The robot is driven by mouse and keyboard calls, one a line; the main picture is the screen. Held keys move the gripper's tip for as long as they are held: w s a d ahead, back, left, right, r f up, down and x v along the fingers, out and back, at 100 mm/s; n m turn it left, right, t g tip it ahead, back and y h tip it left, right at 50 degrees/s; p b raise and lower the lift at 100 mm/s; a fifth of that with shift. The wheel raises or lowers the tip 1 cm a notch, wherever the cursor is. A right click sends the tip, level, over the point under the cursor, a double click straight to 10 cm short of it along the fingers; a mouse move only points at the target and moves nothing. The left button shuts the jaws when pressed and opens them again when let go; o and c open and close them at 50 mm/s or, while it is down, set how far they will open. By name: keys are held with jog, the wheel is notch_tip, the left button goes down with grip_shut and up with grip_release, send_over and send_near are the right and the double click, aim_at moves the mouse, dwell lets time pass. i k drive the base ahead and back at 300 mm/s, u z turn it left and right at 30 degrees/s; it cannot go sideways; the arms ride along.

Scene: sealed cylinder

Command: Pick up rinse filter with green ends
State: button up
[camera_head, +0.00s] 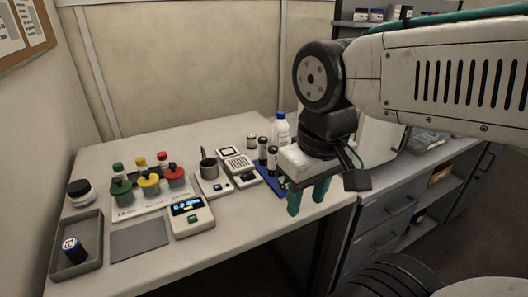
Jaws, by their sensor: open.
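Two green-topped items stand on the left of the table. One is a green-capped pot (121,188) at the front of a white plate, and the other is a smaller green-topped cylinder (117,169) behind it. I cannot tell whether either is the rinse filter, as their lower ends are too small or hidden. My gripper (308,197) points down at the table's right front edge, with its two green fingers apart and nothing visible between them. It is well to the right of the green-topped items and touches neither.
Yellow (149,182) and red (174,175) pots stand beside the green one. A grey tray (92,228) holds a dark blue cylinder (73,250). The front strip is bare.

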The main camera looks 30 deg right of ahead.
aim_at(252, 138)
jog(key=u, duration=0.15)
jog(key=k, duration=0.4)
jog(key=z, duration=1.05)
jog(key=i, duration=0.75)
jog(key=u, duration=0.25)
